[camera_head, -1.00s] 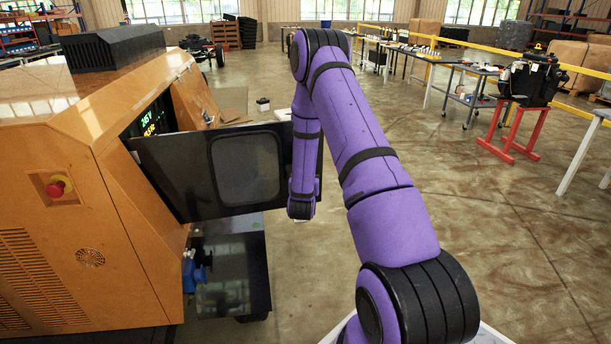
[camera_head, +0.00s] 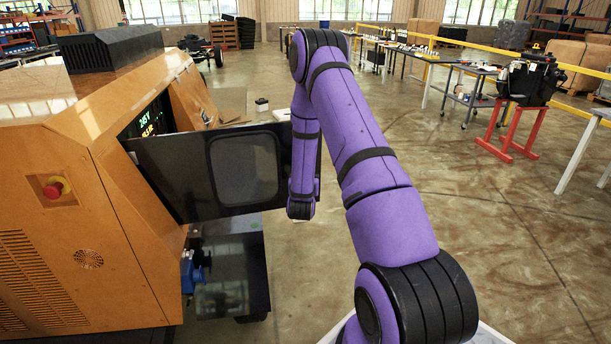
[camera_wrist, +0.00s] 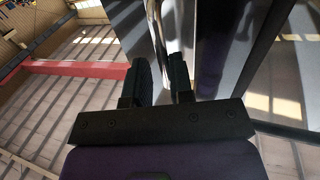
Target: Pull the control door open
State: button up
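The control door (camera_head: 195,178) is a dark panel with a rounded grey window. It stands swung well out from the orange cabinet (camera_head: 120,200), and a lit display (camera_head: 148,124) shows behind it. My purple arm reaches to the door's free edge, where the arm hides my gripper in the head view. In the wrist view, my gripper (camera_wrist: 163,82) has its two dark fingers close together on either side of a narrow silvery strip (camera_wrist: 157,38), which looks like the door's handle. The exact contact is hard to see.
A red emergency button (camera_head: 55,187) sits on the cabinet's side. A low dark platform (camera_head: 235,270) with a blue fitting (camera_head: 190,272) lies below the door. A red stand (camera_head: 512,135) and tables are at the right. The floor between is clear.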

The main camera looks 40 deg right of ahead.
jog(key=v, duration=1)
jog(key=shift+s+a, duration=0.25)
jog(key=shift+a, duration=0.05)
jog(key=shift+w, duration=0.1)
